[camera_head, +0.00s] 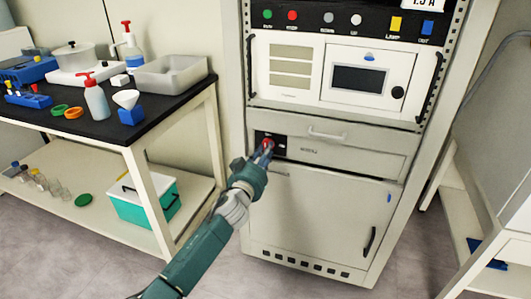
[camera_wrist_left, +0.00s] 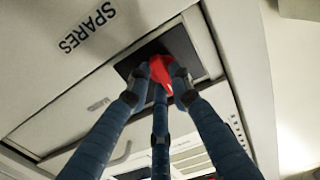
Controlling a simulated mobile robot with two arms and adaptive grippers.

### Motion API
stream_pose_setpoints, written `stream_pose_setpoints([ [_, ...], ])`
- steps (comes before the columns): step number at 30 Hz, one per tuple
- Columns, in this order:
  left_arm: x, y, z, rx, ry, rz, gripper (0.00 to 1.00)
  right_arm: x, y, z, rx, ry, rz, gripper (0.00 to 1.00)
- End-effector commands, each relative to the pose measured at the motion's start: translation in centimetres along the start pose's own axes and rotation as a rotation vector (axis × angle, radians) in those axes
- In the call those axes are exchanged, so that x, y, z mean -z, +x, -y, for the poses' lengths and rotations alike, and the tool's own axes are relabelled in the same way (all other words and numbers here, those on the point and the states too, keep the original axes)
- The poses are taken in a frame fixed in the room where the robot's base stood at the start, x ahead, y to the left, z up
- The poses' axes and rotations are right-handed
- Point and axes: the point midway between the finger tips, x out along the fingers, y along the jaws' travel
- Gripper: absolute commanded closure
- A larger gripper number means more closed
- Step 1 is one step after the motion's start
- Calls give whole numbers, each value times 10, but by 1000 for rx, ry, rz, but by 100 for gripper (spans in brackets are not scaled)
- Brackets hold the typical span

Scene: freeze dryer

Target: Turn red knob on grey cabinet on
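The red knob (camera_head: 267,142) sits on a dark panel (camera_head: 280,145) at the upper left of the lower part of the grey cabinet (camera_head: 320,215). My left gripper (camera_head: 264,151) reaches up to it from below and partly covers it. In the left wrist view, the red knob (camera_wrist_left: 163,70) lies between the blue fingers of my left gripper (camera_wrist_left: 161,76), whose tips are closed in around it and appear to touch it. The fingers hide parts of the knob, so its exact angle is hard to read. My right gripper is not in view.
A drawer with a handle (camera_head: 327,134) is right of the knob. A cabinet door (camera_head: 320,222) is below. A black-topped bench (camera_head: 160,105) with bottles, a grey tray (camera_head: 170,74) and a funnel stands at left. Floor shows in front of the cabinet.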

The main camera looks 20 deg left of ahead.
Motion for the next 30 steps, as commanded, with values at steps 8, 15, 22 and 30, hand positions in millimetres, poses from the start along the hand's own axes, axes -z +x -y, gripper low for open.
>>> stream_pose_setpoints([
  [8,0,0,0,0,13,1,100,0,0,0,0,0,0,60],
  [15,-1,0,0,0,105,1,100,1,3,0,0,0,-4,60],
  [22,-2,0,1,0,288,1,100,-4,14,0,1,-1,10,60],
  [30,-2,0,2,0,547,2,100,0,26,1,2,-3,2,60],
])
